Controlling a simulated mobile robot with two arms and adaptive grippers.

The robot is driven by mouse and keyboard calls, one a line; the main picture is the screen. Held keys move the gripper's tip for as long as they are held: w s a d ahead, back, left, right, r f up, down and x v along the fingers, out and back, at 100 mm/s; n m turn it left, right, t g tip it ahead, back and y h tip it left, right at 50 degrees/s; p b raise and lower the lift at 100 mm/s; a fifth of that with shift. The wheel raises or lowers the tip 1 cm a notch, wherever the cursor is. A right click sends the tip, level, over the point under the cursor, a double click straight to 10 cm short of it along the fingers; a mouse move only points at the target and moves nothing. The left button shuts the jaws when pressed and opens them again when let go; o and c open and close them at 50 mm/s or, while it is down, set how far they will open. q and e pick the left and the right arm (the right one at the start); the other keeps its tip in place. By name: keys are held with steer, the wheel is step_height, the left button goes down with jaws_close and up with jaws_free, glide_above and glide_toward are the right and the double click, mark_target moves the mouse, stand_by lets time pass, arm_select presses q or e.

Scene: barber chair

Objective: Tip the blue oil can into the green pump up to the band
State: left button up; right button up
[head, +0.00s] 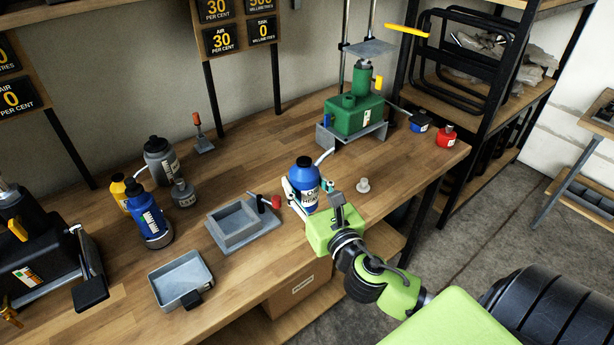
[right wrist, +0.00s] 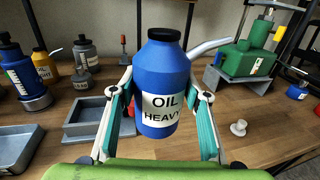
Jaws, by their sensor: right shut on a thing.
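The blue oil can (head: 305,182) has a black cap, a pale spout and a label reading OIL HEAVY in the right wrist view (right wrist: 163,85). My right gripper (head: 312,192) is shut on its sides; the fingers also show in the right wrist view (right wrist: 162,112). The can is upright, its spout pointing right toward the pump. I cannot tell whether its base touches the bench. The green pump (head: 355,116) stands on a grey stand at the back right of the bench, and shows in the right wrist view (right wrist: 240,60). The band is not clear. My left gripper is not in view.
A second blue bottle (head: 150,222) stands with yellow and grey bottles at the left. A grey open box (head: 236,222) and a grey tray (head: 181,279) lie left of the gripper. A small pale knob (head: 363,185) sits between can and pump. Small blue and red cans (head: 446,137) stand at the right end.

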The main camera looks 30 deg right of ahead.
mark_target(304, 189)
steer(key=shift+s+a+r, duration=0.35)
steer(key=shift+s+a, duration=0.1)
steer(key=shift+s, duration=0.1)
steer(key=shift+s+a+r, duration=0.3)
steer(key=shift+s+a, duration=0.1)
steer(key=shift+s, duration=0.15)
